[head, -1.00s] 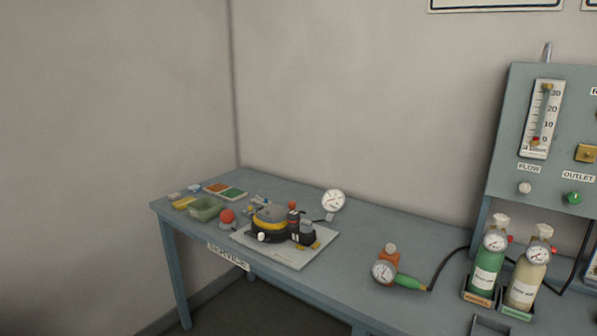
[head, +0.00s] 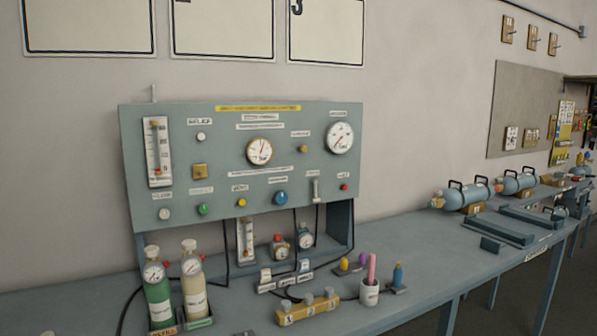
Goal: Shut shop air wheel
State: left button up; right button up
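I cannot tell which part is the shop air wheel; the small labels are too blurred to read. A grey-green test panel (head: 190,225) stands on the bench against the wall. Along its lower edge are a white knob (head: 164,213), a green knob (head: 203,209), a small yellow knob (head: 241,202) and a larger round blue knob (head: 280,198). A small red knob (head: 344,187) sits at the right end. A dark pipe (head: 540,17) runs along the upper right wall to a small dark fitting (head: 582,32). Neither of my grippers is in view.
A green bottle (head: 158,302) and a cream bottle (head: 194,295) stand at the panel's left foot. A yellow block (head: 307,308) and a white cup (head: 369,292) are on the bench. Blue cylinders (head: 466,196) lie further right. The bench (head: 425,255) has clear room at mid right.

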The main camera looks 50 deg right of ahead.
aim_at(281, 197)
jog(key=z, duration=1.25)
jog(key=i+j+u, duration=0.2)
jog(key=i, duration=0.35)
